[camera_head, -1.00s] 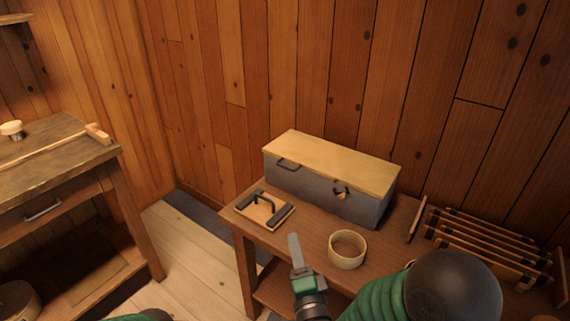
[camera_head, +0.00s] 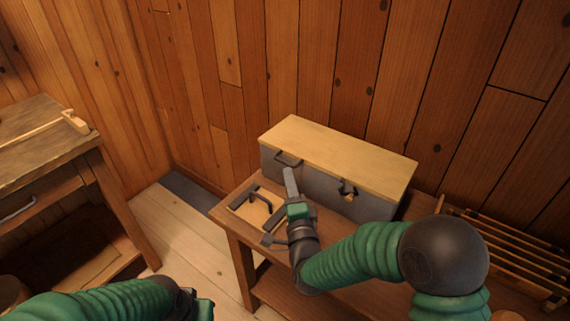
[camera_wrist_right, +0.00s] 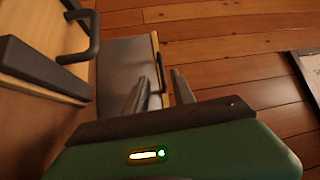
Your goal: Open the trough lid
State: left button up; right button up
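The trough is a grey box (camera_head: 330,191) on the workbench, its light wooden lid (camera_head: 340,155) lying closed on top. A dark handle (camera_head: 287,158) is at the front left of the lid and a latch (camera_head: 347,189) hangs at the front right. My right gripper (camera_head: 290,178) is just in front of the trough, below the handle. In the right wrist view my right gripper (camera_wrist_right: 158,84) has its fingers apart, with the handle (camera_wrist_right: 161,72) showing ahead between them; contact cannot be told. My left gripper (camera_head: 197,303) is low at the bottom, its fingers unclear.
A wooden board with a dark handle (camera_head: 258,205) lies left of the trough, close to my right gripper. A slatted rack (camera_head: 500,255) stands on the right. The plank wall is right behind the trough. A second table (camera_head: 50,130) is at far left, with open floor between.

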aim_at(285, 163)
jog(key=w, duration=0.2)
jog(key=w+a, duration=0.1)
jog(key=w, duration=0.1)
jog(key=w+r, duration=0.1)
jog(key=w, duration=0.1)
jog(key=shift+w+a+b, duration=0.15)
jog(key=shift+w+b, duration=0.2)
jog(key=shift+c, duration=0.2)
grip_shut()
jog(key=shift+s+f, duration=0.1)
jog(key=shift+f, duration=0.1)
dwell(0.5)
